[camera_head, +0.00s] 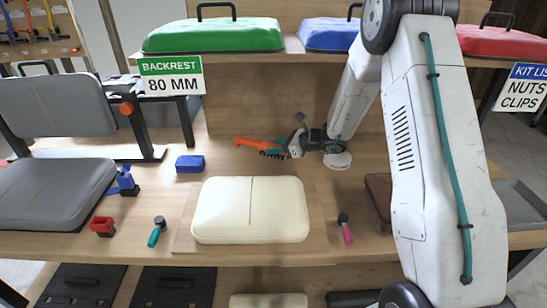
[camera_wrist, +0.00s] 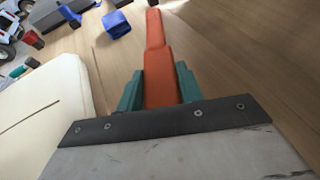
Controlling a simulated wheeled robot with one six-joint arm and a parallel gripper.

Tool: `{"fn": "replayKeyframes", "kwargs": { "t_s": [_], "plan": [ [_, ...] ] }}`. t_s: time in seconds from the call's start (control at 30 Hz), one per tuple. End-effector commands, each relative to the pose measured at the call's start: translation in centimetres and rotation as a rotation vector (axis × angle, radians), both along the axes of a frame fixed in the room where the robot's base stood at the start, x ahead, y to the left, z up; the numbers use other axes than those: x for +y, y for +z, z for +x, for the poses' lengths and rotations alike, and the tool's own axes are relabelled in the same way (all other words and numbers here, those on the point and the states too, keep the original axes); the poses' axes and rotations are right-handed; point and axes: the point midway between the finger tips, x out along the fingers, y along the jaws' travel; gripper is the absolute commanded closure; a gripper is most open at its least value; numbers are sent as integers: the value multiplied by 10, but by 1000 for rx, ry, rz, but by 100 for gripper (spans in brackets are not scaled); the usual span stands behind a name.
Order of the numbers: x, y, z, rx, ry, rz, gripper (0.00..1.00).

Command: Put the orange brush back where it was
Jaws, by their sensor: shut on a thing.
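The orange brush (camera_head: 248,142) has a long orange handle and dark bristles facing down. It lies level behind the cream cushion, handle end pointing left in the head view. My gripper (camera_head: 286,149) is shut on the brush. In the wrist view the orange brush (camera_wrist: 156,62) sits between the two teal fingers of my gripper (camera_wrist: 158,88) and reaches away from them. The brush is low over the wooden table (camera_head: 225,165); I cannot tell whether the bristles touch it. Part of the brush is hidden by the fingers.
The cream cushion (camera_head: 250,210) lies on a board in front. A shelf with a green cushion (camera_head: 213,35) and a blue cushion (camera_head: 330,34) overhangs behind. A brown block (camera_head: 378,196) is at right.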

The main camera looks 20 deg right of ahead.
Motion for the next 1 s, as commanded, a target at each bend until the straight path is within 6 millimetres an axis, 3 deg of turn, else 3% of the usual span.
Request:
{"fn": "replayKeyframes", "kwargs": {
  "t_s": [0.33,0.7,0.73,0.8,1.0],
  "plan": [
    [1,-38,0,0,0,1,88],
    [1,-43,0,-2,-1,1,88],
    [1,-44,0,-2,-1,0,61],
    [1,-43,0,-2,-1,0,42],
    [1,-43,0,-2,-1,0,42]
  ]
}}
